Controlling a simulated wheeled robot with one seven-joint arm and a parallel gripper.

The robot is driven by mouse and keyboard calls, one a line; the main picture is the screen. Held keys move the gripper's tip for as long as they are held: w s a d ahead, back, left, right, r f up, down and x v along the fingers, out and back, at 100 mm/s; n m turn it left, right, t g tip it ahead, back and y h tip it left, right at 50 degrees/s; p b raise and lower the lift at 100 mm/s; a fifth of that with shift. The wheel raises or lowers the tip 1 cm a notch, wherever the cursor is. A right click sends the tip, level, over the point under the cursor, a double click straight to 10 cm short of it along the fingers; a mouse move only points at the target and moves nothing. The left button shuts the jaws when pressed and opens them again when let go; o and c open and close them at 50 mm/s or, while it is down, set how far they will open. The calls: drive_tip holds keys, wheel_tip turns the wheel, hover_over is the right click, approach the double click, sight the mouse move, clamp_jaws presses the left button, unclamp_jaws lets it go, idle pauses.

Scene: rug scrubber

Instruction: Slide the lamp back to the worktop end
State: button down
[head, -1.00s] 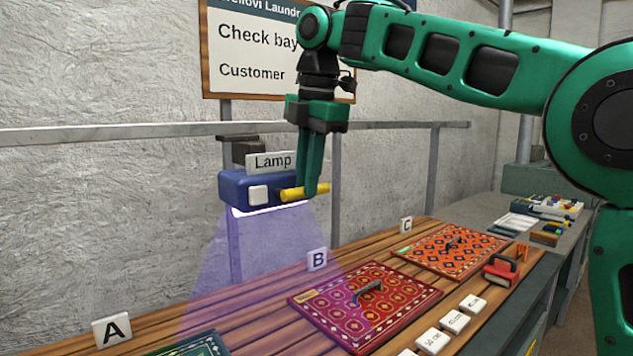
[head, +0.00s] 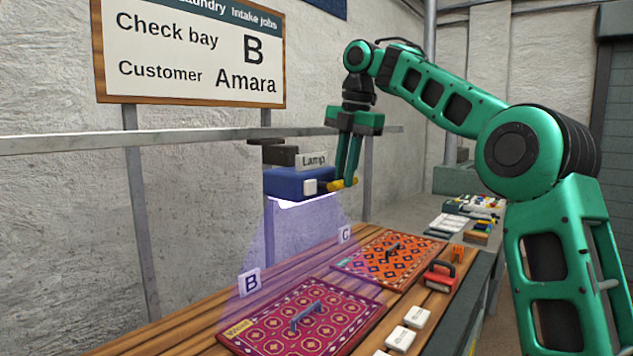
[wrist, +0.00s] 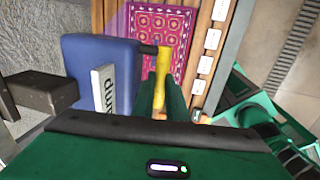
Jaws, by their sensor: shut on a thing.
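The blue lamp (head: 292,184) hangs on a bracket from the wall rail and casts a violet glow down on the worktop (head: 190,338). It has a "Lamp" label and a yellow handle (head: 334,185) on its front right. My gripper (head: 346,182) points down and is shut on that handle. In the head view the lamp is right of the B tag and just left of the C tag. In the wrist view the lamp body (wrist: 85,62) is left of the handle (wrist: 162,62), which runs between my fingers.
The rail (head: 60,142) runs along the wall. A purple-red rug (head: 270,330) lies by tag B and an orange rug (head: 372,270) by tag C. A red-handled block (head: 438,278) and white blocks (head: 416,317) line the front edge. A grey bench (head: 470,205) with small items stands beyond.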

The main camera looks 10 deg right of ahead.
drive_tip(key=w+d, duration=0.7)
drive_tip(key=shift+d+r, duration=0.25)
drive_tip(key=shift+r, duration=0.05)
idle(0.3)
drive_tip(key=c, duration=1.8)
unclamp_jaws()
drive_tip(key=shift+o, duration=0.2)
drive_tip(key=shift+d, duration=0.1)
